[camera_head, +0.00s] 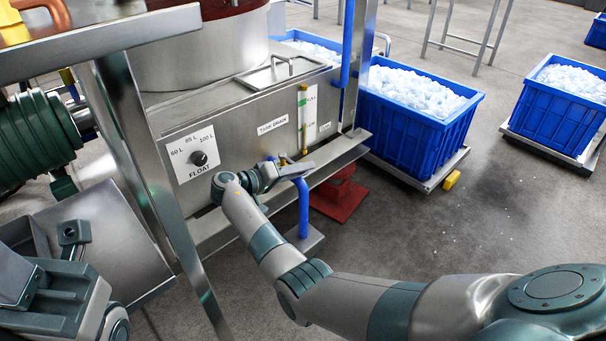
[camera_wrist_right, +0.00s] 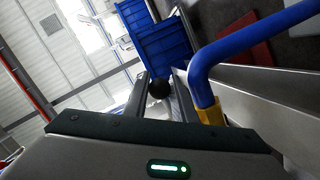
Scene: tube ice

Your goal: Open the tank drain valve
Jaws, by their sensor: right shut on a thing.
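The steel tank's front panel carries a TANK DRAIN label (camera_head: 272,125). Below it, a blue drain pipe (camera_head: 303,205) bends down toward the floor; it also shows in the right wrist view (camera_wrist_right: 203,85) with a yellow fitting (camera_wrist_right: 211,114) at its end. My right gripper (camera_head: 300,170) is at the valve beside the top of this pipe. In the right wrist view, a round black knob (camera_wrist_right: 160,89) sits between the fingers, and the gripper is shut on it. The rest of the valve handle is hidden. Grey-green parts of my left arm show at lower left; its fingers are not clear.
A FLOAT dial (camera_head: 198,158) is on the panel left of the valve. A steel ledge (camera_head: 345,158) runs along the tank's base, above a red foot (camera_head: 340,198). Blue ice crates (camera_head: 400,130) (camera_head: 550,118) stand at the right. Floor between them is open.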

